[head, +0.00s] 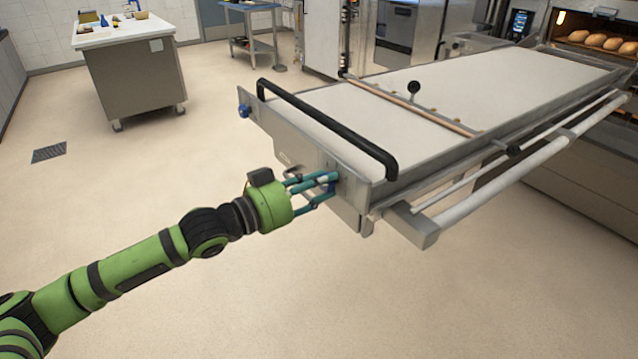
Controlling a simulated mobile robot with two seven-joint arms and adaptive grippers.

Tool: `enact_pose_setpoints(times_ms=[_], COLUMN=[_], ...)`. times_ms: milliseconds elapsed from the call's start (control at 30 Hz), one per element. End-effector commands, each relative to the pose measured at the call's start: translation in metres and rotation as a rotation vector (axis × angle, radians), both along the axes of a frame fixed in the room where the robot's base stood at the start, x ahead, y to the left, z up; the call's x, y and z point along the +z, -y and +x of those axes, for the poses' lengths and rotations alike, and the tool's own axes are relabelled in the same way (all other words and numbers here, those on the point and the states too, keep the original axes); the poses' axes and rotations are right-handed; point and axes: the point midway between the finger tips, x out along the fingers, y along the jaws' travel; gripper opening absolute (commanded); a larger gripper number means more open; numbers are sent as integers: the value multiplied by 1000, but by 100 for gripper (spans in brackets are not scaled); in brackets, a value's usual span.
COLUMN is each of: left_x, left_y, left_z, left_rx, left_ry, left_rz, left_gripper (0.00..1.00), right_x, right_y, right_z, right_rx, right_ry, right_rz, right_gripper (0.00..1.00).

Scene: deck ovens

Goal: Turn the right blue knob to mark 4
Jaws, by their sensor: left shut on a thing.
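My left gripper (322,190), on a green arm, reaches the near end panel (290,143) of the long oven loader. Its teal fingers are shut around the right blue knob (332,188), which is mostly hidden by them. The knob's pointer and the marks around it are too small and covered to read. A second blue knob (244,111) sits at the left end of the same panel, clear of the gripper. My right gripper is not in view.
A black bar handle (325,127) arches over the panel, just above my left gripper. The loader's pale belt (450,95) runs back toward an oven with loaves (595,40). A wheeled cabinet (135,80) stands back left. The floor at left is clear.

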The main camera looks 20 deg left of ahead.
Motion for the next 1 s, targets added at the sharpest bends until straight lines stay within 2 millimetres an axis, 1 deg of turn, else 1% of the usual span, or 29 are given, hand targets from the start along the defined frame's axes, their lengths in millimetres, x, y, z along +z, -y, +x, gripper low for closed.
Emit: enact_pose_setpoints(times_ms=[167,200,233,467,567,667,767,1000], left_x=[1,1,1,0,0,-1,-2,-3], left_y=[0,0,0,0,0,-3,-10,-31], left_z=[0,0,0,0,0,-3,-11,-38], left_rx=[0,0,0,0,0,0,2,2], left_ry=[2,2,2,0,-1,-2,-3,-6], left_rz=[-2,-2,-1,-1,-2,-1,0,1], left_gripper=[2,46,58,59,59,59,59,59], right_x=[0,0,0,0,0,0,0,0], right_y=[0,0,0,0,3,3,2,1], right_z=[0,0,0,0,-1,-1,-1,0], right_rx=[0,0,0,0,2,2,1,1], right_ry=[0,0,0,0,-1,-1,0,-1], right_rz=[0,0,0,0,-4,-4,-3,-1], right_gripper=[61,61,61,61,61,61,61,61])
